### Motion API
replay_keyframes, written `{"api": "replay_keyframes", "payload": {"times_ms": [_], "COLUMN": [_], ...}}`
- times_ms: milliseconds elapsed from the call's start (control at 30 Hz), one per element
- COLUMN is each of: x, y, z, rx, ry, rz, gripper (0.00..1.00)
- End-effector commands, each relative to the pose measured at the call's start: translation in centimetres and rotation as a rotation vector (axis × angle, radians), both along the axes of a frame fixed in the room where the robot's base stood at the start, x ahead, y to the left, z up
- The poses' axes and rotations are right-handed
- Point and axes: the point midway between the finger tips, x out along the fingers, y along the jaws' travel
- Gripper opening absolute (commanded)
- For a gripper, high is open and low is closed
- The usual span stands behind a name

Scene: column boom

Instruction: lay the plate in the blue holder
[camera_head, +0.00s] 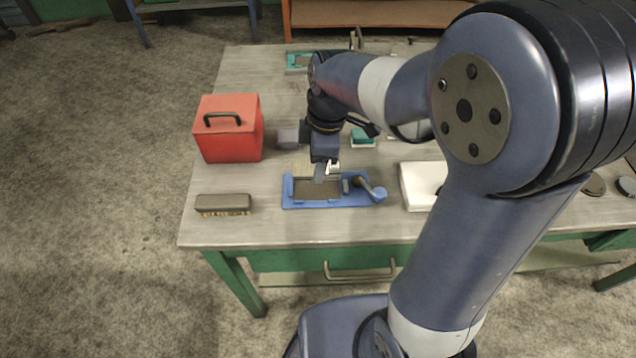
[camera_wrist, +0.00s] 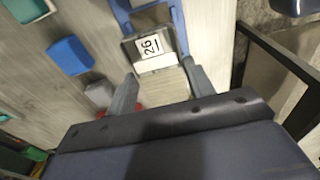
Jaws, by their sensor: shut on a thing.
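The blue holder (camera_head: 297,203) lies on the workbench near its front edge, with a dark recessed bed and a lever with a round blue knob at its right end. It also shows at the top of the wrist view (camera_wrist: 178,22). My gripper (camera_head: 326,172) is above the holder's left part, pointing down. In the wrist view its two fingers (camera_wrist: 162,70) close on the sides of the plate (camera_wrist: 150,47), a grey piece with a white label reading 26. The plate overlaps the holder there; I cannot tell whether it touches it. My gripper mostly hides the plate in the head view.
A red toolbox (camera_head: 230,130) stands left on the workbench, with a brush (camera_head: 223,203) in front of it. A grey block (camera_head: 288,138) and a teal item (camera_head: 362,139) are behind the holder. A white tray (camera_head: 414,188) lies right of it. Bare bench separates brush and holder.

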Motion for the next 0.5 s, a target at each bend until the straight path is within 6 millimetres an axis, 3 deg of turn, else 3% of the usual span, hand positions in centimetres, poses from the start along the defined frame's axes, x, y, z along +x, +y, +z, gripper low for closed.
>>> {"api": "replay_keyframes", "payload": {"times_ms": [100,500], "x": [0.0,0.0], "y": [0.0,0.0], "z": [-2.0,-6.5], "rx": [0.0,-0.001], "ry": [0.001,0.002], "rz": [-0.002,-0.004], "gripper": [0.0,0.0]}}
